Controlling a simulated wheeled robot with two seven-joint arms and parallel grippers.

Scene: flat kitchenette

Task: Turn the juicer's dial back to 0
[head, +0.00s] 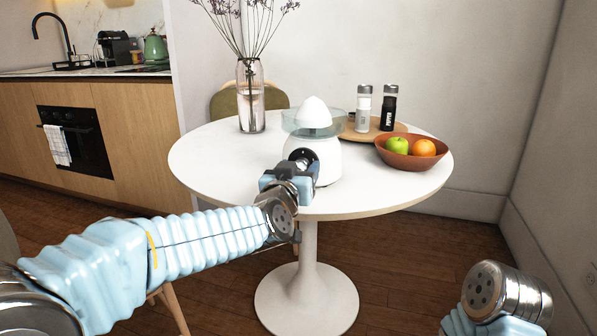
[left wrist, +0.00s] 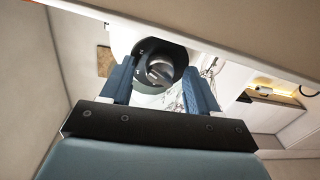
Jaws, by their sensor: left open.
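The white juicer (head: 321,170) stands upright at the near edge of the round white table, with a clear bowl and a white cone on top. Its dark round dial (head: 301,155) faces me, partly hidden by my gripper. My left gripper (head: 290,178) is in front of the dial. In the left wrist view the dial (left wrist: 159,73) shows a grey knob in a black ring, seen between the two open blue fingers. I cannot tell if they touch it. Only part of my right arm shows at the lower right.
On the table (head: 222,171) are a vase (head: 250,100) of dry stems, a wooden tray with a white shaker (head: 363,110) and a black shaker (head: 388,110), and a brown bowl (head: 408,160) with an apple and an orange. The table's left side is clear.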

